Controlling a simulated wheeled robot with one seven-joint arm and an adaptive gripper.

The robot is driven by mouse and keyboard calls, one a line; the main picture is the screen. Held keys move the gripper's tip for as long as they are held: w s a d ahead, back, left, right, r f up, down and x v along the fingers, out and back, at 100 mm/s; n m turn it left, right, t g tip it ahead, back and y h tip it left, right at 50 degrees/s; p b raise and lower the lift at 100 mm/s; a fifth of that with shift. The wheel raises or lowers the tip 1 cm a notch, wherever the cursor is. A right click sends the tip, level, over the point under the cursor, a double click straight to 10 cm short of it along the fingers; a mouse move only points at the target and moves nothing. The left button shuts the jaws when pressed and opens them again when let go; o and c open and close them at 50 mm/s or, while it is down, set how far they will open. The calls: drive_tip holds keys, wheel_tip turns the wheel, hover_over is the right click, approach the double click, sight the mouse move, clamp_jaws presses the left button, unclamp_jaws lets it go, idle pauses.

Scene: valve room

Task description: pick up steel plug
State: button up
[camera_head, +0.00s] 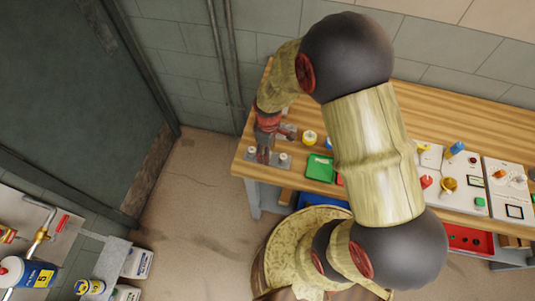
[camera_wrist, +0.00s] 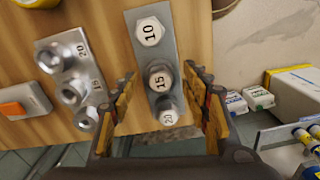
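My gripper (camera_wrist: 158,74) is open and points down over the plate. How high the fingertips are is unclear. In the head view my gripper (camera_head: 264,157) is at the bench's left end, hiding part of the plate.
A metal block (camera_wrist: 72,72) with round fittings, marked 20 and 15, lies left of the plate, beside an orange-topped grey piece (camera_wrist: 22,101). A green tray (camera_head: 320,168) and control panels (camera_head: 455,180) are farther right on the bench (camera_head: 245,165). Boxes (camera_head: 137,262) stand on the floor.

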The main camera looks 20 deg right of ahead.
drive_tip(key=shift+c, duration=1.2)
clamp_jaws()
drive_tip(key=shift+r, duration=0.1)
